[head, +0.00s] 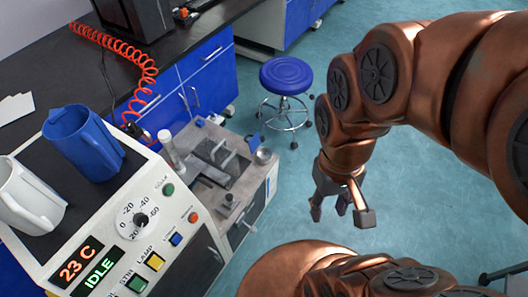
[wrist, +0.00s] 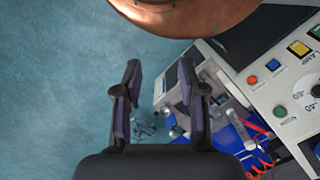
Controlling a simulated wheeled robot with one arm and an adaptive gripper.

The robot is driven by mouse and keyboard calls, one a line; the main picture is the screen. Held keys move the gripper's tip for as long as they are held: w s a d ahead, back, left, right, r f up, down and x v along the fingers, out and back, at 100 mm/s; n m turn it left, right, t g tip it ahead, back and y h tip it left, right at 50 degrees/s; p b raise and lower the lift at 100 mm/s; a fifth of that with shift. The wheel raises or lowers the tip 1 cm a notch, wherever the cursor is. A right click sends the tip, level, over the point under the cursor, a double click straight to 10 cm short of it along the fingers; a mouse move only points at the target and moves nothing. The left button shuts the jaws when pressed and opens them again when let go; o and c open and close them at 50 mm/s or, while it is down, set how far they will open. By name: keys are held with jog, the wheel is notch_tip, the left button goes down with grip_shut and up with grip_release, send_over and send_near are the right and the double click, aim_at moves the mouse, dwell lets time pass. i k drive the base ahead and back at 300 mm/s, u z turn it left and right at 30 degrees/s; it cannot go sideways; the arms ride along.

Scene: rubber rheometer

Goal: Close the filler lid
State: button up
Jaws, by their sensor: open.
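The rheometer's control panel (head: 125,235) stands at the left in the head view, with a lower grey deck (head: 215,165) to its right. A small blue flap (head: 254,140) stands raised at the deck's far right corner, beside a round metal cup (head: 263,156). I cannot tell for sure which part is the filler lid. My gripper (head: 341,212) is open and empty, pointing down over the floor to the right of the deck and apart from it. In the wrist view, my gripper (wrist: 160,75) has its fingers spread, and the right finger hides part of the machine.
A blue pitcher (head: 84,142) and a white pitcher (head: 28,197) stand on top of the machine. A blue stool (head: 286,75) stands on the floor behind it. A red coiled hose (head: 140,60) hangs by the bench. The floor (head: 310,255) around my gripper is clear.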

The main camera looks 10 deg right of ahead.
aim_at(255, 142)
jog(key=z, duration=0.05)
jog(key=k, duration=0.55)
jog(key=u, duration=0.4)
jog(key=i, duration=1.05)
jog(key=u, duration=0.5)
